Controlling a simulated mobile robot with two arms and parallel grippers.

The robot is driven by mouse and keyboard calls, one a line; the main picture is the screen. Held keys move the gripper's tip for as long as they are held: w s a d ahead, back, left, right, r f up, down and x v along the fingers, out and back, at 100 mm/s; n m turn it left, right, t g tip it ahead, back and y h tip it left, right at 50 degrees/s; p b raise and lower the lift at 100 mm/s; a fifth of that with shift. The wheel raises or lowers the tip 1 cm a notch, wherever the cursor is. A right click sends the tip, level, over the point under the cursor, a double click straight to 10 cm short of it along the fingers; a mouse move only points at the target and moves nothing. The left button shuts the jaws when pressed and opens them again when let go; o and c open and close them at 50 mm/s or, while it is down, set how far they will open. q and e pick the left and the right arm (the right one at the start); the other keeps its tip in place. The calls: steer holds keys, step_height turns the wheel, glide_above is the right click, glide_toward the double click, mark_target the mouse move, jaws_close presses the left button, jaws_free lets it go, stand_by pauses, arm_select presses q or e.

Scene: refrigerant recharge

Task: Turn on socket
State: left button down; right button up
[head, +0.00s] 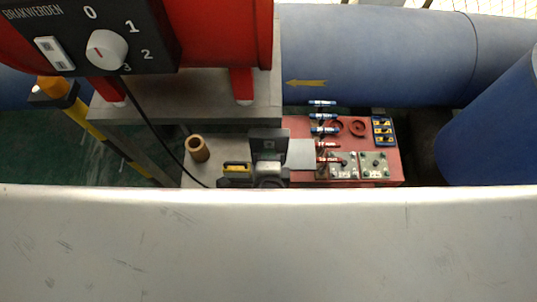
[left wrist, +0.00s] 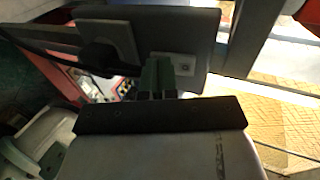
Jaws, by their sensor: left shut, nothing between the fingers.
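A dark box (head: 268,138) with a small light square stands on the bench in the head view. The same dark face (left wrist: 205,45) seems to fill the top of the left wrist view, with the small light square switch or socket plate (left wrist: 185,64) on it. I cannot tell whether it is on. My right gripper is not in view.
A red machine (head: 215,35) carries a black dial panel (head: 90,25). Blue and red fittings lie on the red tray (head: 395,166). A yellow tool (head: 236,168) and a brass cylinder (head: 197,149) stand left of the gripper. Blue pipes (head: 385,55) lie behind.

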arm_select(q)
steer(key=shift+w+f+b, duration=0.25)
steer(key=shift+b, duration=0.15)
steer(key=shift+s+r, duration=0.3)
steer(key=shift+s, duration=0.05)
steer(key=shift+w+r+p, duration=0.2)
steer(key=shift+r+p, duration=0.05)
steer(key=shift+p, duration=0.3)
steer(key=shift+s+r+p, duration=0.1)
steer(key=shift+r+p, duration=0.4)
steer(key=shift+r, duration=0.05)
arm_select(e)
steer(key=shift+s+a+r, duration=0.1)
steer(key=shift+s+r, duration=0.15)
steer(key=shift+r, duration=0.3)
